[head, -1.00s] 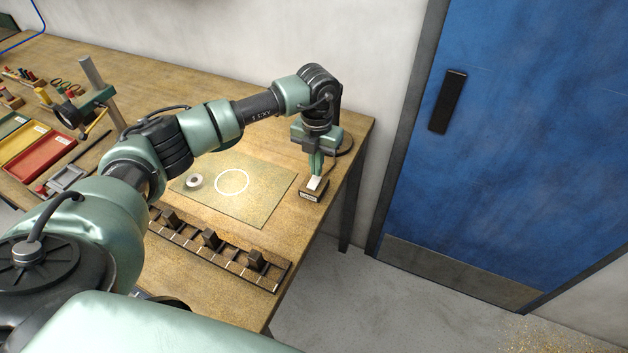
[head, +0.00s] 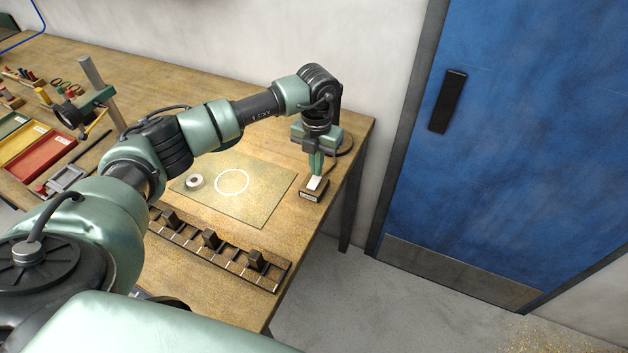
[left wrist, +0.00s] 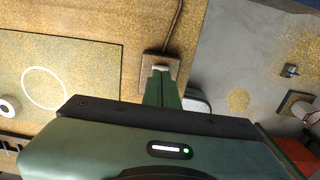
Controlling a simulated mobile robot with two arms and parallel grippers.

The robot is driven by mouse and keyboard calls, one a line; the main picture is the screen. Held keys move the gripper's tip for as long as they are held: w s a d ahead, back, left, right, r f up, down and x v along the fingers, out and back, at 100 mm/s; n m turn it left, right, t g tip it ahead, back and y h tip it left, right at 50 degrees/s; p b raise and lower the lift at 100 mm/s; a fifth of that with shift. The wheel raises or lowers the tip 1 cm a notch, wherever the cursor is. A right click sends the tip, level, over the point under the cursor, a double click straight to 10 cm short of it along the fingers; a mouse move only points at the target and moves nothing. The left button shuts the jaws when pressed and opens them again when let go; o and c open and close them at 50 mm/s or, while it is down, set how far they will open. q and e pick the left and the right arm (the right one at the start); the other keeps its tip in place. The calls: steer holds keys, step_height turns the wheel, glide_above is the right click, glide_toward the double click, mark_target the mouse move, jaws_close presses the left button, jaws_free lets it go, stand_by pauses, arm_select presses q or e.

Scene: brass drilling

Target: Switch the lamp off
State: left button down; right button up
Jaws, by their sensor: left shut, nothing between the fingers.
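The lamp switch (head: 313,193) is a small dark box with a white rocker (head: 316,183) and a label on its front, on the bench near its right edge. My left gripper (head: 316,173) points straight down over it, shut and empty, with its fingertips at the rocker. I cannot tell whether they press on it. In the left wrist view the switch box (left wrist: 148,66) shows beyond the fingertips (left wrist: 161,72), with a cord running from it. The fingers hide part of the rocker. The lamp's head is not clearly seen. My right gripper is not in view.
A dark slotted rack (head: 212,246) lies along the front edge. Trays (head: 38,148) and a stand (head: 98,95) are at the left. A blue door (head: 530,130) is at the right.

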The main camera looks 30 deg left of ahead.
arm_select(q)
steer(key=shift+f+b, duration=0.35)
steer(key=shift+f, duration=0.15)
stand_by(0.3)
steer(key=shift+f+b, duration=0.4)
steer(key=shift+f, duration=0.15)
steer(key=shift+r, duration=0.15)
steer(key=shift+r+p, duration=0.75)
steer(key=shift+r, duration=0.15)
steer(key=shift+r+p, duration=1.45)
steer(key=shift+r, duration=1.1)
steer(key=shift+f, duration=0.1)
